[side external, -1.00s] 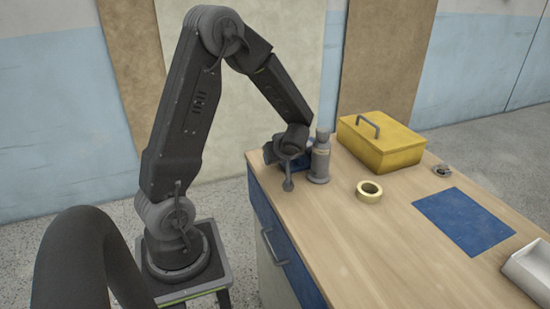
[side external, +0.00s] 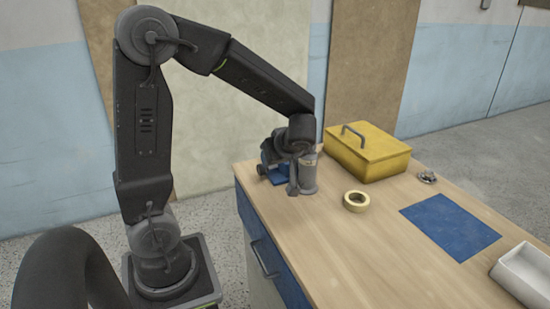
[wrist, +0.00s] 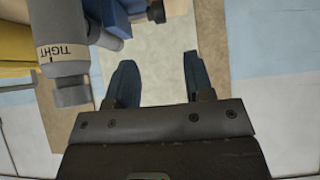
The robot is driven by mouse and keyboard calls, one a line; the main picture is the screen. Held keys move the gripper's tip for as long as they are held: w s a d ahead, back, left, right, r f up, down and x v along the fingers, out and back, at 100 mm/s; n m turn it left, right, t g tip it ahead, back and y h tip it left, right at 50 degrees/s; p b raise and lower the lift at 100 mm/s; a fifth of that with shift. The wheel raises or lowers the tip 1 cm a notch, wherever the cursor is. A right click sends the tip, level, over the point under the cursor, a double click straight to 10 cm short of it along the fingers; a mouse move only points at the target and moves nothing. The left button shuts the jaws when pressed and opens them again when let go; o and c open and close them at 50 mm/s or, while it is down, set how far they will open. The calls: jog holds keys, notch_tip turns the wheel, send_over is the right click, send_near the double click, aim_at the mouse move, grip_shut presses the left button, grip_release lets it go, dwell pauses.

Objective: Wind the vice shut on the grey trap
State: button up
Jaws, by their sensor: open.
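The grey trap (side external: 309,176) stands upright near the back left of the bench, its top hidden behind my wrist. In the wrist view a grey cylinder (wrist: 64,42), apparently the trap, carries the word TIGHT at upper left. The blue vice (side external: 278,176) is beside it at the bench's left end, mostly covered by my arm. Blue parts (wrist: 105,10) of it show at the top of the wrist view. A grey bar (side external: 293,183) hangs in front of the trap. My gripper (wrist: 160,82) is open with nothing between its fingers, apart from the trap and vice.
A yellow toolbox (side external: 368,153) stands behind the trap. A tape roll (side external: 356,201), a blue mat (side external: 450,226), a white tray (side external: 524,274) and a small metal part (side external: 427,177) lie to the right. The bench front is clear.

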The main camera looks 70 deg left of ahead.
notch_tip(320, 180, up, 4)
jog(key=h, duration=0.9)
send_over(261, 165)
notch_tip(261, 165, down, 14)
jog(key=shift+w+r, duration=0.1)
jog(key=shift+c, duration=0.5)
jog(key=c, duration=0.6)
